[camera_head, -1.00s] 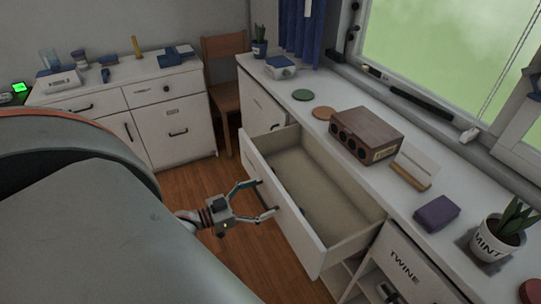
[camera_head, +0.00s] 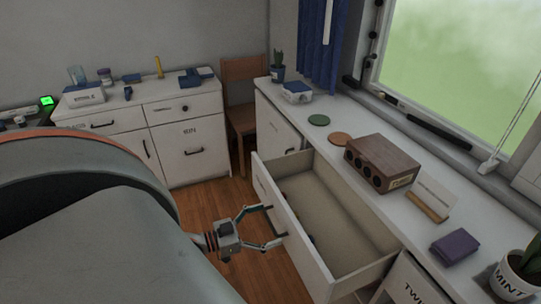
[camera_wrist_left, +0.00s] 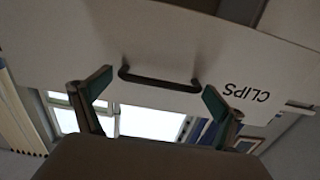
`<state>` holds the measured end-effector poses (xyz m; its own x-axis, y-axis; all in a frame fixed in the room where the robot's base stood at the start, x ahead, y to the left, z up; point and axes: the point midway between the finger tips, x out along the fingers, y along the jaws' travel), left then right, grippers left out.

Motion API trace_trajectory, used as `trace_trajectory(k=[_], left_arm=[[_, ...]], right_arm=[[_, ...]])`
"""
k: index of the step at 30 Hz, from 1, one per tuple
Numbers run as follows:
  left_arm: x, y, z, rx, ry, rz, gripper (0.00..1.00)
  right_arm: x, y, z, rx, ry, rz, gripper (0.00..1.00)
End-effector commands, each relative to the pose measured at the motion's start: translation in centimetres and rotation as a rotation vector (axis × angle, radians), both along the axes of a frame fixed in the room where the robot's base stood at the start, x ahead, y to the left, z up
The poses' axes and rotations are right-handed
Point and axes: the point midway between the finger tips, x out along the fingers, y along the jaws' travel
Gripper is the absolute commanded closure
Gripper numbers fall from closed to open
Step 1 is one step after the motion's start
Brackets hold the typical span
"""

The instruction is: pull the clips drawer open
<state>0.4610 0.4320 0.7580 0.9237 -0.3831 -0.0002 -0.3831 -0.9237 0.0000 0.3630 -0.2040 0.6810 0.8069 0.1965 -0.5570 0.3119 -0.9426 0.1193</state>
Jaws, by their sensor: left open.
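The clips drawer (camera_head: 305,262) stands pulled far out from the white cabinet under the window. Its pale inside (camera_head: 335,205) shows, with a few small dark items along the inner side of its front panel. In the left wrist view the drawer front (camera_wrist_left: 215,45) carries the upside-down label CLIPS (camera_wrist_left: 246,92) and a dark bar handle (camera_wrist_left: 160,82). My left gripper (camera_head: 274,226) is open at the drawer front. In the wrist view its two fingers (camera_wrist_left: 158,88) stand apart on either side of the handle; I cannot tell whether they touch it. My right gripper is not in view.
The countertop holds a brown box (camera_head: 380,160), a card in a wooden stand (camera_head: 428,205), a purple block (camera_head: 455,247) and a plant pot (camera_head: 510,280). A second white cabinet (camera_head: 190,150) and a wooden chair (camera_head: 243,100) stand behind. Wooden floor lies left of the drawer.

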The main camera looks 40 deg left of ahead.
Motion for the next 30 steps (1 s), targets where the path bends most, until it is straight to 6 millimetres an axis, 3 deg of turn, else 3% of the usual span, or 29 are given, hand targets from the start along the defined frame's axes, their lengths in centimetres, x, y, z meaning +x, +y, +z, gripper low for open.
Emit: trace_trajectory(k=[15,21,30], left_arm=[[-8.8,3.5,-0.1,0.001,0.003,-0.002,0.04],[-10.2,4.1,0.0,-0.001,0.000,-0.002,0.04],[-10.4,4.2,0.0,-0.001,-0.001,-0.002,0.04]], right_arm=[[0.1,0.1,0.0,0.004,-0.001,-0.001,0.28],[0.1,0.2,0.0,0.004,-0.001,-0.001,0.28],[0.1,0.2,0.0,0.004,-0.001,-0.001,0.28]])
